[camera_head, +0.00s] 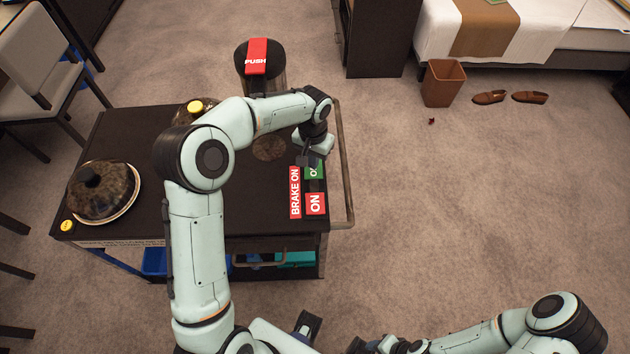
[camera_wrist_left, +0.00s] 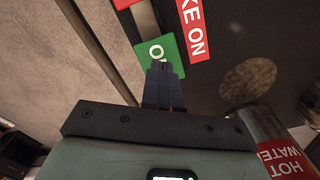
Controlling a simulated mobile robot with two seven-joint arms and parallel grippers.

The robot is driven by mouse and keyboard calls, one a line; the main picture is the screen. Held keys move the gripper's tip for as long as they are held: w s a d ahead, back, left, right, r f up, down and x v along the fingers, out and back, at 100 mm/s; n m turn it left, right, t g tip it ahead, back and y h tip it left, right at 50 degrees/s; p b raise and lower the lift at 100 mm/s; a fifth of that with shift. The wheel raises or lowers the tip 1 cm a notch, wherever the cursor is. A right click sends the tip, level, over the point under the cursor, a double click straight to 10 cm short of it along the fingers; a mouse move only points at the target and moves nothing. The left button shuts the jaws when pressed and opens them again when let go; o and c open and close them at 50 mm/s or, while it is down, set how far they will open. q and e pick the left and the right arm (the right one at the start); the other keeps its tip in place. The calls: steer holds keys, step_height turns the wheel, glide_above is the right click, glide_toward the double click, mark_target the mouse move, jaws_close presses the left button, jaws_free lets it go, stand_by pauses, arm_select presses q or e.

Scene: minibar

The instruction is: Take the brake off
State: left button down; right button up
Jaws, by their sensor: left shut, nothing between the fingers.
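The brake control on the trolley's right edge has a red ON patch (camera_head: 316,204) and a green patch (camera_head: 314,171) lettered "O…", the rest of its word hidden. A red BRAKE ON label (camera_head: 295,192) lies alongside. My left gripper (camera_head: 304,160) is over the green end, fingers shut and empty. In the left wrist view its fingertips (camera_wrist_left: 164,72) overlap the green patch (camera_wrist_left: 156,58); I cannot tell whether they touch it. The BRAKE ON label (camera_wrist_left: 192,30) is beside them. My right gripper (camera_head: 372,345) is at the bottom edge, its fingers unclear.
The dark trolley top (camera_head: 250,208) carries a domed dish (camera_head: 103,190) at left and a dispenser with a red PUSH tab (camera_head: 257,57) at the back. A handle rail (camera_head: 343,165) runs along the right side. Open carpet lies to the right.

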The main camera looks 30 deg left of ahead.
arm_select(q)
steer(key=shift+f+b, duration=0.65)
steer(key=shift+f, duration=0.65)
arm_select(e)
steer(key=shift+s+f, duration=0.3)
steer(key=shift+f, duration=0.4)
arm_select(q)
steer(key=shift+r, duration=0.2)
arm_select(e)
steer(key=shift+r, duration=0.1)
arm_select(q)
steer(key=shift+r+p, duration=2.1)
steer(key=shift+r, duration=1.3)
arm_select(e)
steer(key=r, duration=0.1)
steer(key=w+r, duration=0.1)
steer(key=r, duration=0.1)
steer(key=w+r, duration=0.1)
steer(key=shift+w+r, duration=0.2)
steer(key=shift+r, duration=0.1)
